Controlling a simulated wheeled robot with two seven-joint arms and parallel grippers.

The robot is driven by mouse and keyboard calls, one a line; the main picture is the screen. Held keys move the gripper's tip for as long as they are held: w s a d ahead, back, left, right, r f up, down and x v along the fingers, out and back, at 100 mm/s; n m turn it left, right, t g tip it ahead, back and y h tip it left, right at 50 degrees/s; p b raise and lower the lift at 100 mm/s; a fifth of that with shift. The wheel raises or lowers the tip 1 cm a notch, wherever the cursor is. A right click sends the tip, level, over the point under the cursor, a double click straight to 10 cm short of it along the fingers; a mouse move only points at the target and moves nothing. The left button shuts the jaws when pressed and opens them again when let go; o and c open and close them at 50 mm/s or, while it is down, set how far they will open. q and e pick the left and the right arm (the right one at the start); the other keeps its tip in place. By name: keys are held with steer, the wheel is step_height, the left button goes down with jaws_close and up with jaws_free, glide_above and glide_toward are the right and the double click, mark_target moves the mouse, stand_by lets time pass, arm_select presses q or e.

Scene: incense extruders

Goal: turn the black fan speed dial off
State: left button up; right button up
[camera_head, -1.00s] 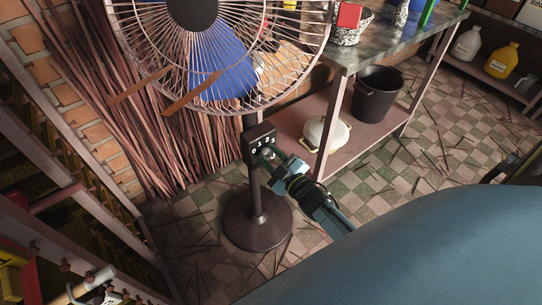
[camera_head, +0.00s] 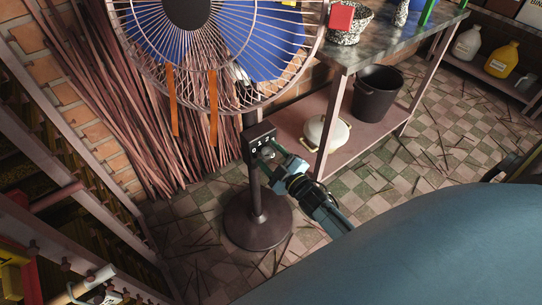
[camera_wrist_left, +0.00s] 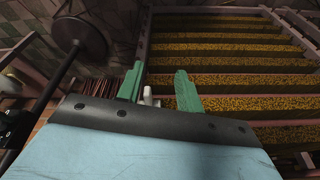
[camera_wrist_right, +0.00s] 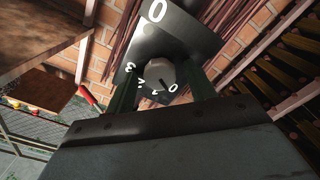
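The fan (camera_head: 188,45) stands on a dark pole with a round base (camera_head: 257,218). Its black control box (camera_head: 259,141) carries numbers.
A metal-topped table (camera_head: 385,48) stands right of the fan, with a black bucket (camera_head: 377,92) and a white pot (camera_head: 327,132) on its lower shelf. Brown sticks (camera_head: 110,110) lean on the brick wall behind. Racks stand at left. The tiled floor (camera_head: 400,160) is strewn with sticks.

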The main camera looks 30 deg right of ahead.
steer(key=shift+s, duration=0.45)
arm_select(q)
steer(key=a+f+p, duration=0.3)
steer(key=f, duration=0.5)
steer(key=shift+f+g+y, duration=0.15)
steer(key=shift+g+y, duration=0.15)
arm_select(e)
steer(key=s+d, duration=0.1)
steer(key=s, duration=1.1)
steer(key=shift+s, duration=0.2)
arm_select(q)
steer(key=shift+s, duration=0.1)
arm_select(e)
steer(key=shift+s, duration=0.1)
